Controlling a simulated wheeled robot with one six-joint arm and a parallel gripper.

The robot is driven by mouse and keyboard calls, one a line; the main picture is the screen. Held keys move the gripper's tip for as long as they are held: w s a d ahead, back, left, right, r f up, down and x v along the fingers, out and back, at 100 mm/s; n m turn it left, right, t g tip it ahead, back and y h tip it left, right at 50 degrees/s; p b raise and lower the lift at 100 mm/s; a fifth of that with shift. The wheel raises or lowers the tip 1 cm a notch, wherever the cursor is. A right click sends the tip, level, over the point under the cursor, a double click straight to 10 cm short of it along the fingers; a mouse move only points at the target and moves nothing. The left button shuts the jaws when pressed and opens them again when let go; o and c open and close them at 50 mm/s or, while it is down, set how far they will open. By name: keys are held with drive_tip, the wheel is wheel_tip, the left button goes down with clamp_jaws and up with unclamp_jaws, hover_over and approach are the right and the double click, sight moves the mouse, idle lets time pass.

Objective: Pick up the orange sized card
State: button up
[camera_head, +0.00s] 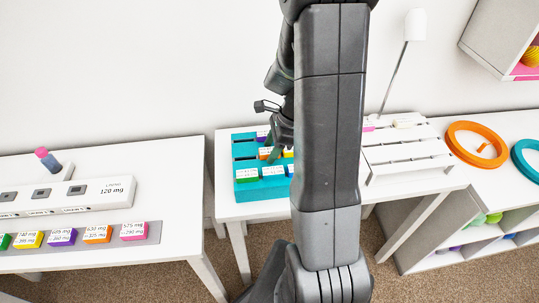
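A teal rack (241,140) on the middle table holds several small white-topped cards with coloured fronts. One with an orange front (264,155) is in its middle row, partly hidden by my gripper. My gripper (273,157) points down over the rack, right beside the orange-fronted card. Its fingertips are small and partly merge with the cards, so I cannot tell whether it touches or holds one. Another orange-fronted piece (97,234), with printed figures, sits in a row on the left table. My arm hides the rack's right side.
The left table (176,164) carries a white panel (80,194) and several coloured labelled pieces. A white slatted stand (410,170) is right of my arm, with a lamp (413,27) behind. Orange (461,126) and teal rings lie on the right shelf. A gap separates the left and middle tables.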

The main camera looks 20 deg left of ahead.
drive_tip(key=c, duration=0.9)
drive_tip(key=shift+o, duration=0.2)
wheel_tip(320, 180, up, 10)
drive_tip(key=shift+r+p, duration=0.15)
drive_tip(key=shift+p, duration=0.25)
